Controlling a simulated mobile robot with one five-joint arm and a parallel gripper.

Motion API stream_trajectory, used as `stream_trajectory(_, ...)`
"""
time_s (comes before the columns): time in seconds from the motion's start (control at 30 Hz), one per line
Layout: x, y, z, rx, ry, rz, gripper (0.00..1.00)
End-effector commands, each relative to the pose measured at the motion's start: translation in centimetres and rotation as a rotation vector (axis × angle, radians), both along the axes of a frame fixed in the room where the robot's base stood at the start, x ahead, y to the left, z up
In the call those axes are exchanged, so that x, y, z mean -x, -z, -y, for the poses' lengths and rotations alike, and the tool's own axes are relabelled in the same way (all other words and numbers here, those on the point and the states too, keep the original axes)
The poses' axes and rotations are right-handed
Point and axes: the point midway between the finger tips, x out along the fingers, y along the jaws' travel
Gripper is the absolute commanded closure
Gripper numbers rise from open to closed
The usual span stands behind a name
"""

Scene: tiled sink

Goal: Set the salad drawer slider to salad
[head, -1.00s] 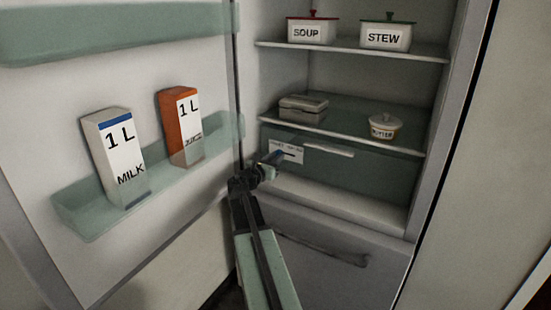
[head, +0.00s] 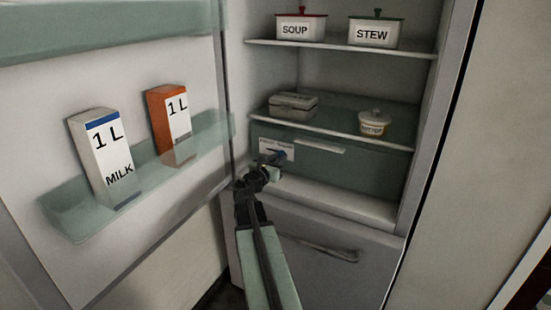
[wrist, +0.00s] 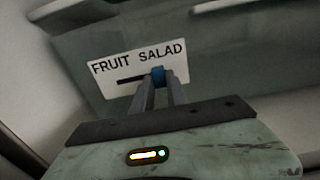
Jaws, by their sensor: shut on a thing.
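The salad drawer (head: 345,170) is a dark green, see-through front below the lower fridge shelf. A white label plate (head: 268,143) is on its left part; in the wrist view the plate (wrist: 108,86) reads FRUIT on the left and SALAD on the right. The slider is a small blue knob (wrist: 158,74) under the start of the word SALAD. The dark slot shows to its left; its right end is hidden or covered by the knob. My gripper (wrist: 158,88) is shut on the knob, its fingers reaching up from below. In the head view my gripper (head: 274,160) is at the plate.
The open fridge door on the left holds a milk carton (head: 104,155) and an orange carton (head: 170,125). A butter pot (head: 374,123) and a grey box (head: 293,105) stand on the shelf above the drawer. A pale drawer handle (head: 320,147) is right of the plate.

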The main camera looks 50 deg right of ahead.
Motion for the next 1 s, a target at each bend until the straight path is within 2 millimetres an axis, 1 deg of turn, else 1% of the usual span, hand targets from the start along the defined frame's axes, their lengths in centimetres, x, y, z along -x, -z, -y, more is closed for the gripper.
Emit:
stream_trajectory(0.03,0.5,0.1,0.3,-0.001,0.014,0.001,1.00)
stream_trajectory(0.07,0.5,0.1,0.3,-0.001,0.014,0.001,0.74)
stream_trajectory(0.1,0.5,0.1,0.3,-0.001,0.014,0.001,0.62)
stream_trajectory(0.13,0.5,0.1,0.3,-0.001,0.013,0.001,0.60)
stream_trajectory(0.43,0.3,0.0,0.1,-0.001,0.009,0.000,0.60)
stream_trajectory(0.53,0.5,0.0,-0.5,-0.001,0.007,0.000,0.60)
stream_trajectory(0.67,1.1,0.0,-2.4,-0.001,0.008,0.000,0.60)
stream_trajectory(0.8,1.8,0.1,-5.2,-0.001,0.008,0.000,0.60)
stream_trajectory(0.9,2.2,0.1,-6.8,-0.001,0.009,0.000,0.60)
stream_trajectory(1.0,2.3,0.1,-7.5,-0.001,0.010,0.000,0.60)
